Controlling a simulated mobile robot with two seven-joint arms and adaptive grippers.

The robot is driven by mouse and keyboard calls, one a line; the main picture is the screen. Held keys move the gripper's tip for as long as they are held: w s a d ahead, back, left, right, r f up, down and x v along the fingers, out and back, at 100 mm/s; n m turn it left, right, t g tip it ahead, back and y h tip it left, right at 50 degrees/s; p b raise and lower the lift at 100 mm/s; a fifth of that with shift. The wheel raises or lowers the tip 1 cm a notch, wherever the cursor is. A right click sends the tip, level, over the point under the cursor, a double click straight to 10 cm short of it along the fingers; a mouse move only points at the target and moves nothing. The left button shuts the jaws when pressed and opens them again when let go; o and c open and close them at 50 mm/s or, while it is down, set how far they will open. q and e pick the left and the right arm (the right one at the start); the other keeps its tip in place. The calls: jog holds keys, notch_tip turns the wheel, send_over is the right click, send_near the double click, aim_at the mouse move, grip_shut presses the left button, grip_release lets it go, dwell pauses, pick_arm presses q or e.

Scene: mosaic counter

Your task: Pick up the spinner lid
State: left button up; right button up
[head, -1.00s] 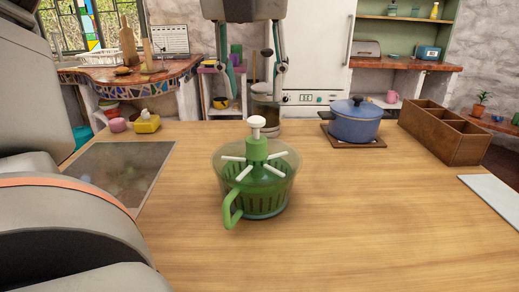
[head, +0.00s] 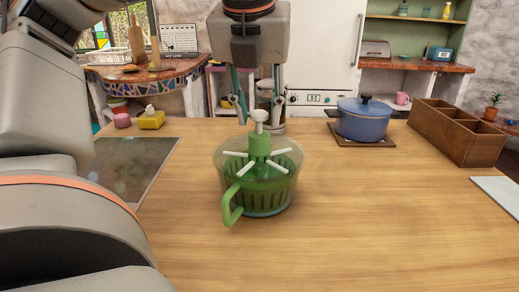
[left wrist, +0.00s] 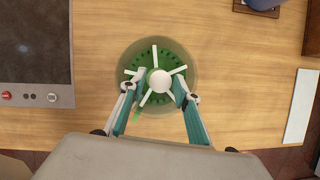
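The spinner (head: 268,195) stands upright on the wooden counter, a clear bowl with a green basket inside and a green handle at its front left. Its lid (head: 259,147) is a green hub with white spokes and a white knob (head: 258,116) on top. In the left wrist view the knob (left wrist: 160,81) and white spokes show from above. My left gripper (head: 257,118) points down from above, its fingertips near the knob. In the left wrist view its open fingers (left wrist: 158,88) lie on either side of the knob, with no clear contact. My right gripper is not in view.
A blue pot (head: 362,120) on a trivet and a wooden divided box (head: 455,132) stand at the back right. A dark glass panel (head: 130,168) lies at the left, a white board (head: 499,193) at the right edge. The counter around the spinner is clear.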

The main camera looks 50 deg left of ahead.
pick_arm(q)
grip_shut()
